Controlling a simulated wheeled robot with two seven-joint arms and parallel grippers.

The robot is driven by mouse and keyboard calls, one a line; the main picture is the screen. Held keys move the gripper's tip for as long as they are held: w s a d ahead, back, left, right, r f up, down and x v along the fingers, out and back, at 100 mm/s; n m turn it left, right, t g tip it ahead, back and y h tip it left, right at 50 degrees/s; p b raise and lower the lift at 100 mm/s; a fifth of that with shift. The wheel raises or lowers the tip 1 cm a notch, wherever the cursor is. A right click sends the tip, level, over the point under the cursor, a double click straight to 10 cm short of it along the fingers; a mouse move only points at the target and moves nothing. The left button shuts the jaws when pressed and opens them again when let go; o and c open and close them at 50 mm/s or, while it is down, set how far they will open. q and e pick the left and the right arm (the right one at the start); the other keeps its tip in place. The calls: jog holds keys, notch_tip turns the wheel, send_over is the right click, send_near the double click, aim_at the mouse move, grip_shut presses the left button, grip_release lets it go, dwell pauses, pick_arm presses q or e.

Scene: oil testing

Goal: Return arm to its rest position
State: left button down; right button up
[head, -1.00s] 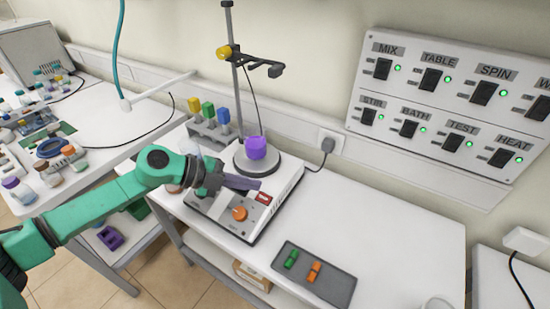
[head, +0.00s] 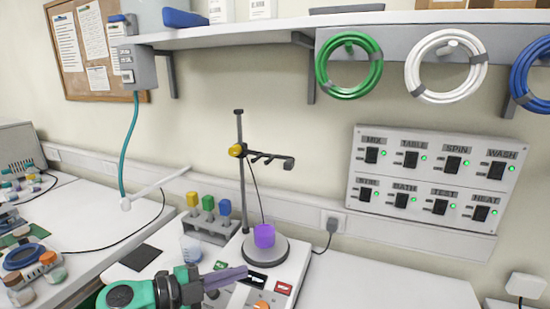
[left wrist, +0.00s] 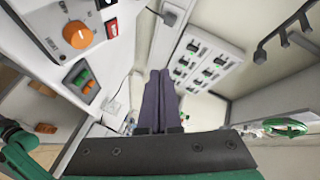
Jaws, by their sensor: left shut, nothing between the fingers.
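My left gripper (head: 228,277) is in the lower middle of the head view, at the end of my green arm. Its purple-grey fingers are closed together with nothing between them. It is over the front left part of the white hot plate device (head: 290,262). In the left wrist view the closed fingers (left wrist: 158,95) point away over the bench, with the device's orange knob (left wrist: 77,35) at upper left. A purple beaker (head: 264,236) stands on the device's round plate (head: 263,252), behind and right of the fingers and apart from them. My right gripper is not in view.
A stand (head: 241,175) with a clamp rises behind the beaker. A rack (head: 207,229) of yellow, green and blue capped bottles stands left of it. A switch panel (head: 432,180) is on the wall. The bench (head: 400,288) at right looks clear in the head view.

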pick_arm(q)
jog(key=w+a+r+n+t+y, duration=0.3)
jog(key=a+n+t+y, duration=0.15)
jog(key=n+t, duration=0.5)
jog(key=s+a+f+n+g+y, duration=0.3)
jog(key=a+f+n+g+y, duration=0.1)
jog(key=a+f+n+y, duration=0.4)
jog(key=s+a+f+n+g, duration=0.2)
jog(key=s+f+n+g, duration=0.2)
jog(key=s+f+g, duration=1.05)
jog(key=s+f+t, duration=0.1)
jog(key=s+f, duration=0.2)
jog(key=f, duration=0.9)
jog(key=s+f+t, duration=0.2)
jog(key=s+f, duration=0.1)
jog(key=f, duration=0.8)
jog(key=s+a+f+g+b, duration=0.1)
jog(key=s+a+f, duration=0.2)
jog(key=s+f, duration=1.4)
jog(key=shift+s+f+g, duration=0.15)
jog(key=shift+s+g, duration=0.2)
jog(key=shift+g, duration=0.05)
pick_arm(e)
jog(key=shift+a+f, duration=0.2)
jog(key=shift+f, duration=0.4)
pick_arm(q)
jog(key=shift+y, duration=0.25)
